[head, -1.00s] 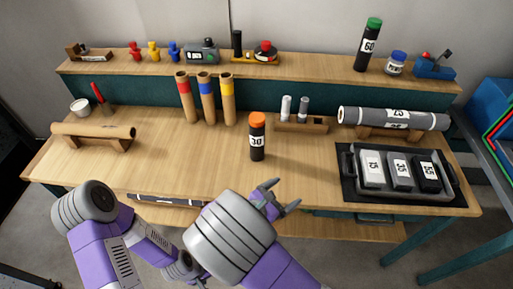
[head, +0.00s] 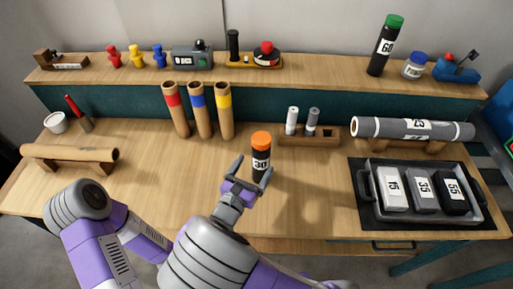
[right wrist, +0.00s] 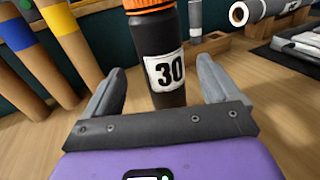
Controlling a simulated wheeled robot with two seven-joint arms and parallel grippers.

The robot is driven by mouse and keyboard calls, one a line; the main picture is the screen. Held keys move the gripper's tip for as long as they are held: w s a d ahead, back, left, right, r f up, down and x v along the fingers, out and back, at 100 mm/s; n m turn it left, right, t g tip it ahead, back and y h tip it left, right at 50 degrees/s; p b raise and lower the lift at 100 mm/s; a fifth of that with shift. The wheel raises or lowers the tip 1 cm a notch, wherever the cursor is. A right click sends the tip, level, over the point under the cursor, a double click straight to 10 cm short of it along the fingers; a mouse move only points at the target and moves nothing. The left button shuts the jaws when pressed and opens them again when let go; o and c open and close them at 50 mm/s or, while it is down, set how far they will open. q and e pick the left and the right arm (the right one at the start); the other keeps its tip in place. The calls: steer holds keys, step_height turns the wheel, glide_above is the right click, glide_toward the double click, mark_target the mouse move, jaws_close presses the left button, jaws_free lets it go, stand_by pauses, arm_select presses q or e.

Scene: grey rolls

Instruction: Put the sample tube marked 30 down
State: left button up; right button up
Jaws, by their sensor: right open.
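The sample tube marked 30 (head: 261,155) is black with an orange cap and a white label. It stands upright on the wooden bench near its middle. In the right wrist view the tube (right wrist: 165,55) rises just beyond and between the fingers. My right gripper (head: 252,172) is open, its fingers on either side of the tube's near side; the wrist view shows a gap between the tube and each finger (right wrist: 160,85). The tube's base is partly hidden behind the gripper. My left arm shows at lower left, but its gripper is not visible.
Three cardboard tubes with red, blue and yellow bands (head: 201,110) stand behind. A wooden holder with two small cylinders (head: 310,136) is right of the tube. A tray with marked blocks (head: 368,208) lies at right. A green-capped tube marked 60 (head: 384,48) stands on the shelf.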

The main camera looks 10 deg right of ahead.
mark_target(264, 151)
steer(key=shift+w+d, duration=0.25)
steer(key=shift+w, duration=0.15)
steer(key=shift+w+d, duration=0.15)
steer(key=shift+d, duration=0.15)
steer(key=b+x, duration=0.2)
steer(key=x, duration=0.2)
steer(key=shift+w+d+f, duration=0.1)
steer(key=shift+w+d, duration=0.05)
steer(key=shift+d, duration=0.05)
steer(key=shift+w+d, duration=0.3)
steer(key=shift+w, duration=0.1)
steer(key=c, duration=1.2)
